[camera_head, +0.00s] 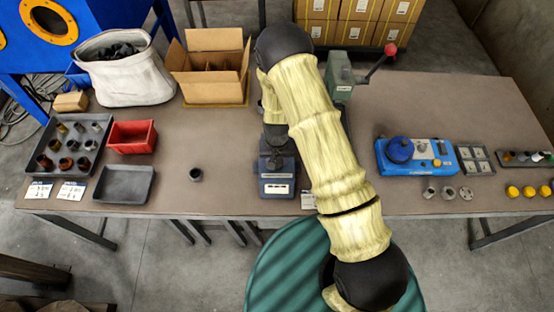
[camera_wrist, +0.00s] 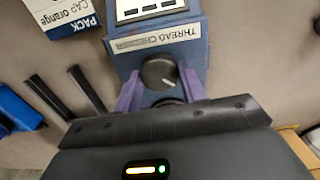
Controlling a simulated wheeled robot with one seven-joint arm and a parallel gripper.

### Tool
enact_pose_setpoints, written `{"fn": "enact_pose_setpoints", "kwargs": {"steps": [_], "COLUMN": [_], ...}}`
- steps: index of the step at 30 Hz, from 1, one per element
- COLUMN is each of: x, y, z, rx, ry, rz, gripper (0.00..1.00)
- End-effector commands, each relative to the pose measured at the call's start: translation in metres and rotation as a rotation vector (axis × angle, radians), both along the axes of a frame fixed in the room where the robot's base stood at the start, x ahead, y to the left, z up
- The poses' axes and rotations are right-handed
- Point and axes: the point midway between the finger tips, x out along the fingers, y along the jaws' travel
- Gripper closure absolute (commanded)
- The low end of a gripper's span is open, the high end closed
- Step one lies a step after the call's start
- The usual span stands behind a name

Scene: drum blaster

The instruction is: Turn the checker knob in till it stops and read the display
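The thread checker is a blue-grey box (camera_head: 290,185) on the table's front middle, below my arm in the head view. In the wrist view its body (camera_wrist: 205,42) carries a THREAD CHECKER label and a round black knob (camera_wrist: 158,70) with a white pointer mark. Its white display (camera_wrist: 148,7) is cut by the top edge, and I cannot make out a reading. My gripper (camera_wrist: 159,76) has one purple finger on each side of the knob, with the tips close to its rim. I cannot tell whether they touch it. In the head view the knob is hidden.
A grey tray (camera_head: 127,199) and a dark ring-shaped part (camera_head: 195,174) lie left of the checker. A cardboard box (camera_head: 210,85) stands behind left. A green press with a red-knobbed lever (camera_head: 390,49) stands behind right. A blue device (camera_head: 433,170) is farther right.

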Motion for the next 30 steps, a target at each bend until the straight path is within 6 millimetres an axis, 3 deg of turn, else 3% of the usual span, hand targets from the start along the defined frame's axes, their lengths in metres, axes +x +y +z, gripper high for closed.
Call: {"fn": "enact_pose_setpoints", "kwargs": {"steps": [16,30], "x": [0.0002,0.0004], "y": [-0.0001,0.0002], "z": [-0.0005,-0.0002], "rx": [0.000,0.000], "ry": [-0.001,-0.001], "rz": [-0.089,-0.439], "gripper": [0.82,0.82]}}
